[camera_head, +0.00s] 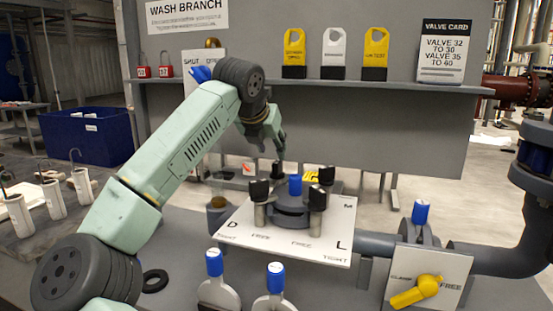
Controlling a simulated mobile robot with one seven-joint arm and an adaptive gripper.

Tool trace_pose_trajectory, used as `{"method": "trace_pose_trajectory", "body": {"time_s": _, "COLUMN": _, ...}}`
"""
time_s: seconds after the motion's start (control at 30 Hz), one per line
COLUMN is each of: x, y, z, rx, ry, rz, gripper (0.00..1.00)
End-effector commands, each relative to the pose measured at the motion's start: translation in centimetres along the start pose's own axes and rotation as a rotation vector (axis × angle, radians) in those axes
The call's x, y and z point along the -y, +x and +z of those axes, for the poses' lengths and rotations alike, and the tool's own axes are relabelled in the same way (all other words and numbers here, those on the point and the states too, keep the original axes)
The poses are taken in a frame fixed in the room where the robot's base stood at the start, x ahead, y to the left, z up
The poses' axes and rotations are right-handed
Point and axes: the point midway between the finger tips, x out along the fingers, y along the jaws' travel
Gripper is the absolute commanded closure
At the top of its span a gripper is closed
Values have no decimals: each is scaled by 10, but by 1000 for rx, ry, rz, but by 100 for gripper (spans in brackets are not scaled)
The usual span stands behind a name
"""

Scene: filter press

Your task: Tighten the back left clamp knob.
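The filter press is a round dark grey housing (291,217) on a white plate (309,245), with a blue-capped part (295,185) in its middle. Black clamp knobs stand around it. The back left knob (278,169) is small in view and partly hidden. The front left knob (259,190), front right knob (318,198) and back right knob (326,174) show more clearly. My gripper (281,152) points down just above the back left knob. I cannot tell whether it touches the knob, or whether its fingers are open or shut.
A grey panel with a shelf (400,86) holding tags and a valve card (445,52) stands behind. Blue-topped valves (215,265) stand in front. A yellow handle (417,291) is at the lower right. A blue bin (90,136) is at the left.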

Motion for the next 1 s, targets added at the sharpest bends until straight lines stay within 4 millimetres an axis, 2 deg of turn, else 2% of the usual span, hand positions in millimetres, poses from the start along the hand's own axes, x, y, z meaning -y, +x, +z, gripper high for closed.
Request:
{"method": "trace_pose_trajectory", "body": {"time_s": 0.2, "x": 2, "y": 42, "z": 2, "rx": 0, "ry": 0, "rz": -6, "gripper": 65}}
{"method": "trace_pose_trajectory", "body": {"time_s": 0.43, "x": 2, "y": 76, "z": 2, "rx": 1, "ry": 0, "rz": -6, "gripper": 65}}
{"method": "trace_pose_trajectory", "body": {"time_s": 0.6, "x": 2, "y": 86, "z": 1, "rx": 3, "ry": 1, "rz": -4, "gripper": 65}}
{"method": "trace_pose_trajectory", "body": {"time_s": 0.87, "x": 2, "y": 87, "z": 1, "rx": 3, "ry": 2, "rz": -4, "gripper": 65}}
{"method": "trace_pose_trajectory", "body": {"time_s": 1.0, "x": 2, "y": 87, "z": 1, "rx": 3, "ry": 2, "rz": -5, "gripper": 74}}
